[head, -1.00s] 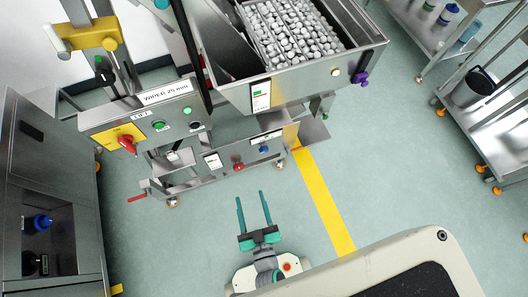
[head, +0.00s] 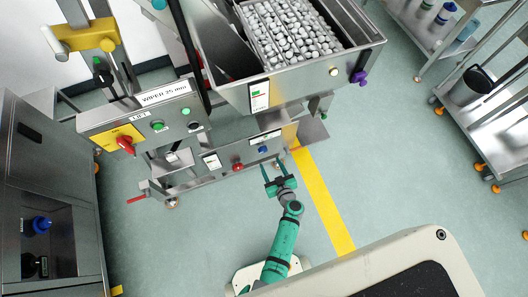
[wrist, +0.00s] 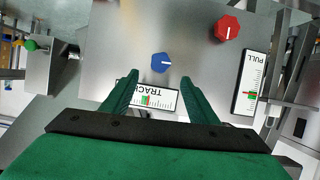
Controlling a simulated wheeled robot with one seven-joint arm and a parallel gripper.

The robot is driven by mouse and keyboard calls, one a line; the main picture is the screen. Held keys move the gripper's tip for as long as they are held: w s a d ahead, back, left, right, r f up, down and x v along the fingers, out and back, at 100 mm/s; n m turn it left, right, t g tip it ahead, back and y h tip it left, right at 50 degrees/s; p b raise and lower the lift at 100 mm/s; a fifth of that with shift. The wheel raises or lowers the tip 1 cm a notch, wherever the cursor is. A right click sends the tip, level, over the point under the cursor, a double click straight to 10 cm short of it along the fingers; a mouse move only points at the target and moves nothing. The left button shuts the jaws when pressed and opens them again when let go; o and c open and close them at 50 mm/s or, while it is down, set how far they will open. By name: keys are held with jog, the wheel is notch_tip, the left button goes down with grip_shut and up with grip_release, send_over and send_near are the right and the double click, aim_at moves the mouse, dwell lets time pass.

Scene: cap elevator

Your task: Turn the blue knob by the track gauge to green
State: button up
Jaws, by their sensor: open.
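The blue knob (head: 263,149) sits on the lower metal panel of the machine; it also shows in the wrist view (wrist: 161,63), with a white pointer line aimed to the right. The track gauge (wrist: 155,101) is a white label with a scale and a green zone, close beside the knob and partly hidden by my gripper. My gripper (head: 274,172) is open and empty, in front of the panel. In the wrist view its green fingers (wrist: 158,85) stand to either side of the gauge, with the knob just beyond the tips.
A red knob (wrist: 227,28) and a second gauge marked PULL (wrist: 250,82) are on the same panel. Above are a control box with a red switch (head: 125,144) and a hopper of caps (head: 300,30). The floor around the yellow stripe (head: 325,205) is clear.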

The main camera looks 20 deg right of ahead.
aim_at(263, 151)
jog(key=x, duration=0.9)
jog(key=shift+r, duration=0.1)
jog(key=shift+w+a, duration=0.15)
jog(key=shift+w, duration=0.25)
jog(key=shift+s, duration=0.1)
jog(key=shift+c, duration=0.2)
jog(key=c, duration=1)
